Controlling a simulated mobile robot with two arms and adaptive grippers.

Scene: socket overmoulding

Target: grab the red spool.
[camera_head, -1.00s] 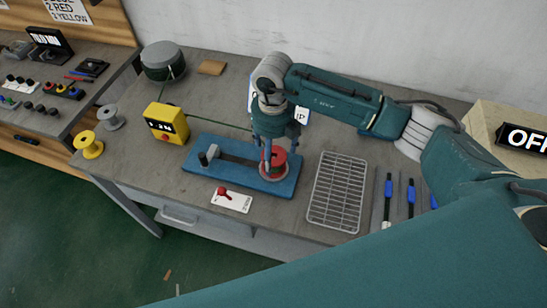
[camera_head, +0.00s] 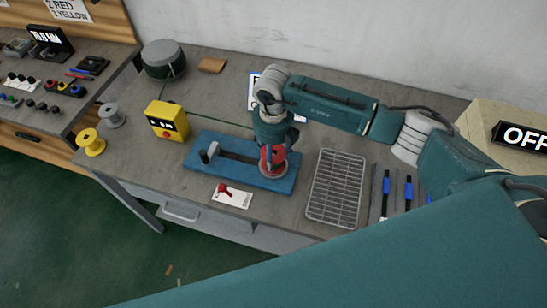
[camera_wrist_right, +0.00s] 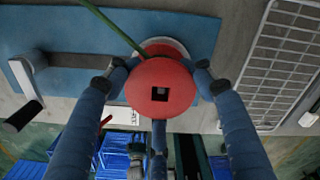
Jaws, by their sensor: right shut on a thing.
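The red spool (camera_head: 267,163) is at the right end of the blue winding base (camera_head: 222,175), over a pale round disc. In the right wrist view the red spool (camera_wrist_right: 146,80) faces the camera with a dark square hole in its middle. My right gripper (camera_head: 273,152) comes down from above and is shut on the red spool, its fingers around the rim. In the wrist view the right gripper (camera_wrist_right: 160,92) has fingers at left, right and bottom of the spool. I cannot tell whether the spool is lifted. My left gripper is not in view.
A crank handle (camera_head: 207,154) stands at the base's left end. A white card with a red switch (camera_head: 232,195) lies in front; a wire rack (camera_head: 337,188) lies to the right. A yellow box (camera_head: 167,121) sits behind left, with a green cord (camera_wrist_right: 112,26) passing near the spool.

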